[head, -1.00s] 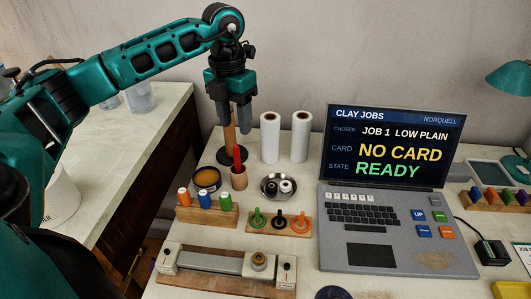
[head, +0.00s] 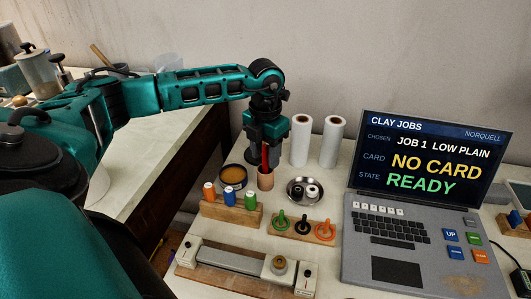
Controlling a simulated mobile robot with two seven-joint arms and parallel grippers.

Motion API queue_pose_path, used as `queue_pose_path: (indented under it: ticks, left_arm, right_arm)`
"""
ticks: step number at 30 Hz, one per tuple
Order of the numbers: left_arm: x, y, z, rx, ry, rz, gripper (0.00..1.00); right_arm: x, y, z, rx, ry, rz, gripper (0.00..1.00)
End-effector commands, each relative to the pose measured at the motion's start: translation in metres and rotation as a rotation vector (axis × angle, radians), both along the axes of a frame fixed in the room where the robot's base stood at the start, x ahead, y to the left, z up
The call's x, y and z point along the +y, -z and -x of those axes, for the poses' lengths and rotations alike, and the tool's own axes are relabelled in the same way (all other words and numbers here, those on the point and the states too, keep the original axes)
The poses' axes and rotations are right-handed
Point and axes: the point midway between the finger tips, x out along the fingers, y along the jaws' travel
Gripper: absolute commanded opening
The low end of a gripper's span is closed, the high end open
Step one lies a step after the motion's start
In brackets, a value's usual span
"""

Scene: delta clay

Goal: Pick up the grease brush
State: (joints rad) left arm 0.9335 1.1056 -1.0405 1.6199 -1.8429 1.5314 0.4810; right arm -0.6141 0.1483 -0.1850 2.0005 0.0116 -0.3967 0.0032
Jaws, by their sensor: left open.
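The grease brush (head: 265,157) appears to be the red-handled piece standing upright in a small terracotta-coloured cup (head: 265,181), left of the middle on the worktable. Its lower end is hidden in the cup and its top is hidden by the gripper. My left gripper (head: 265,160) points down directly over the cup. Its jaws are open, with the red handle showing between the two dark fingers. I cannot tell whether either finger touches it. My right gripper is not in view.
A tin (head: 232,178) of amber paste sits close left of the cup. A metal dish (head: 303,182), two white rolls (head: 302,140) and a laptop (head: 415,265) stand to the right.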

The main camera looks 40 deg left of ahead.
Motion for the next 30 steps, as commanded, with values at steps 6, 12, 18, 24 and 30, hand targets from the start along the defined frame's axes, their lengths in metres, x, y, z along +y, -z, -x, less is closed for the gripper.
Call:
queue_pose_path:
  ticks: [6, 12, 18, 24, 30]
  left_arm:
    - [-0.0001, 0.0123, 0.0, -0.001, 0.001, 0.001, 0.48]
    - [-0.0002, 0.0119, 0.0, -0.001, 0.001, 0.001, 0.42]
    - [-0.0003, 0.0117, 0.0, -0.001, 0.001, 0.001, 0.23]
    - [-0.0004, 0.0116, 0.0, -0.001, 0.001, 0.001, 0.04]
    - [-0.0004, 0.0115, 0.0, -0.001, 0.001, 0.001, 0.0]
  right_arm:
    - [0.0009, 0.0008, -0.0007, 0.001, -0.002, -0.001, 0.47]
    - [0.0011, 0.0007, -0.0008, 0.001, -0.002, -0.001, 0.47]
    - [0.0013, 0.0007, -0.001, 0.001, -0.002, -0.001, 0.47]
    - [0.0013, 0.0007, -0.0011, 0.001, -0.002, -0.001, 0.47]
    - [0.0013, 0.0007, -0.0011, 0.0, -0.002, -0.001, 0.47]
